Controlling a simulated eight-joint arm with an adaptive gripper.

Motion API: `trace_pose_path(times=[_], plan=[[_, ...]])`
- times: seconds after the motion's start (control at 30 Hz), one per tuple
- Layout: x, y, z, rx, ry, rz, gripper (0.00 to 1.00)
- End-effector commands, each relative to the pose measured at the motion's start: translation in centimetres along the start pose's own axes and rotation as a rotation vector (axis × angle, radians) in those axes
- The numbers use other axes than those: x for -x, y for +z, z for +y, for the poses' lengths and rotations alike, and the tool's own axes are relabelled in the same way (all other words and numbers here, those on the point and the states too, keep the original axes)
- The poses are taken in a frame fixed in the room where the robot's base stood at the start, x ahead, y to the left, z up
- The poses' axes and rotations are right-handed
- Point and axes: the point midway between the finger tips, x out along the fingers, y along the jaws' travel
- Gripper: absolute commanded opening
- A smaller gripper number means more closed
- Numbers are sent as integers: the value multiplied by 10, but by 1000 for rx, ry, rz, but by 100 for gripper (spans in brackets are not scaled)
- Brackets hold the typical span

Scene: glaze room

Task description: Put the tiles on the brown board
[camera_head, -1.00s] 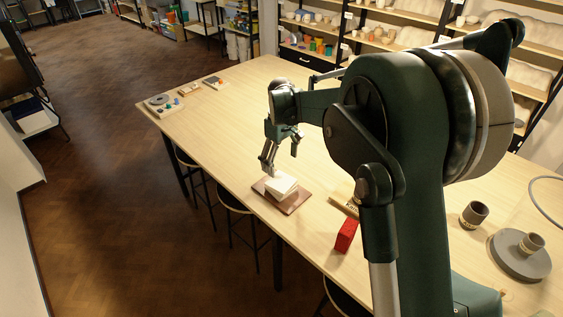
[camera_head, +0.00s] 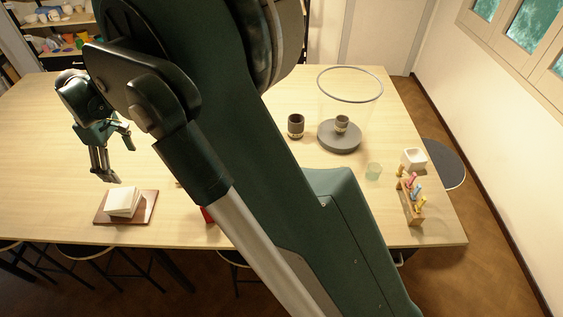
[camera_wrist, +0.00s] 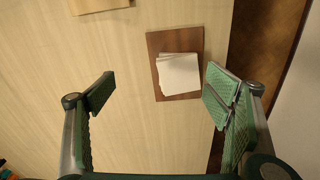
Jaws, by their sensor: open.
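The brown board (camera_head: 150,204) lies flat near the table's front edge, left of my arm. A small stack of white tiles (camera_head: 123,202) rests on it, its layers slightly out of line; I cannot count them. In the wrist view the tiles (camera_wrist: 179,76) lie on the lower part of the board (camera_wrist: 174,42), with bare brown above and at the sides. My gripper (camera_head: 120,164) is open and empty, above the table just behind and above the stack. In the wrist view its fingers (camera_wrist: 160,92) are wide apart, and neither touches the tiles.
A red block (camera_head: 207,214) is mostly hidden behind my arm. A dark cup (camera_head: 295,126), a grey wheel disc (camera_head: 338,139) with a cup on it, and a tool rack (camera_head: 411,201) stand to the right. Table left of the board is clear.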

Motion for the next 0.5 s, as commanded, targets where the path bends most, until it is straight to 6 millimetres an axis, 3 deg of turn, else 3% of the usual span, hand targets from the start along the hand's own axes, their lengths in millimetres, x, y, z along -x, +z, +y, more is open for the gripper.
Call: trace_pose_path(times=[0.2,0.5], plan=[[44,62,36,-107,24,33,78],[94,148,71,-251,60,79,78]])
